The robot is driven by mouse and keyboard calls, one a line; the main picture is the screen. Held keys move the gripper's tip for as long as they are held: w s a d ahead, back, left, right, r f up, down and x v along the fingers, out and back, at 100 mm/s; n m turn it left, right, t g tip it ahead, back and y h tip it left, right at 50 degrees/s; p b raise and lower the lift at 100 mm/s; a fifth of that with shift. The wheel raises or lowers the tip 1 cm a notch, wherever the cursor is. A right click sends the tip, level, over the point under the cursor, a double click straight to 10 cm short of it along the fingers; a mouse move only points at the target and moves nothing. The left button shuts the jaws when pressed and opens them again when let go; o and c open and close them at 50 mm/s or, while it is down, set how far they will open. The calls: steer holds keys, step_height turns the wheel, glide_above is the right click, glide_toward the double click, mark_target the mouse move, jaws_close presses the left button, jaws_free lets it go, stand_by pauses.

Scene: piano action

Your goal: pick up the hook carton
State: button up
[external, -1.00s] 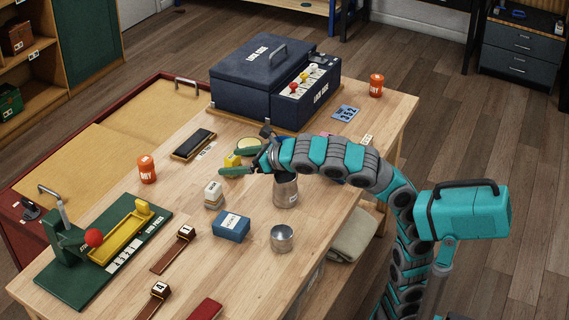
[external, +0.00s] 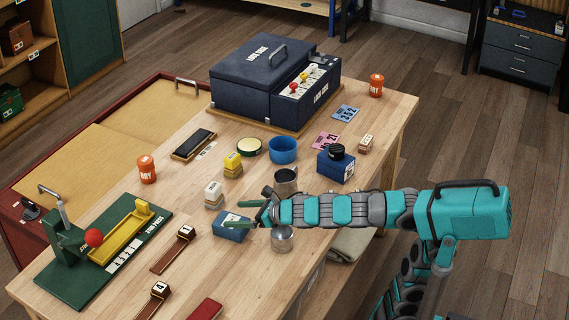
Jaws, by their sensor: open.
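The likely hook carton (external: 229,233) is a small blue box with a white label on top. It sits on the wooden table near the front middle; its label text is too small to read. My gripper (external: 236,212) is over the carton's back edge, with its fingers pointing left. The jaws are apart and nothing shows between them. The fingers and wrist cover part of the carton's top and right side. I cannot tell from this view how high the fingers are above it.
A metal cup (external: 281,239) stands just right of the carton, under my arm, and a second metal can (external: 286,180) stands behind. A white-and-tan stamp block (external: 214,194) is at the back left. A green press (external: 105,250) stands further left.

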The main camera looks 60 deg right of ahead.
mark_target(219, 218)
steer(key=shift+d+f, duration=0.1)
steer(key=shift+f, duration=0.4)
steer(key=shift+w+f, duration=0.15)
steer(key=shift+w, duration=0.15)
steer(key=shift+b+x, duration=0.35)
steer(key=shift+x, duration=3.25)
steer(key=shift+s+f, duration=0.15)
steer(key=c, duration=1.2)
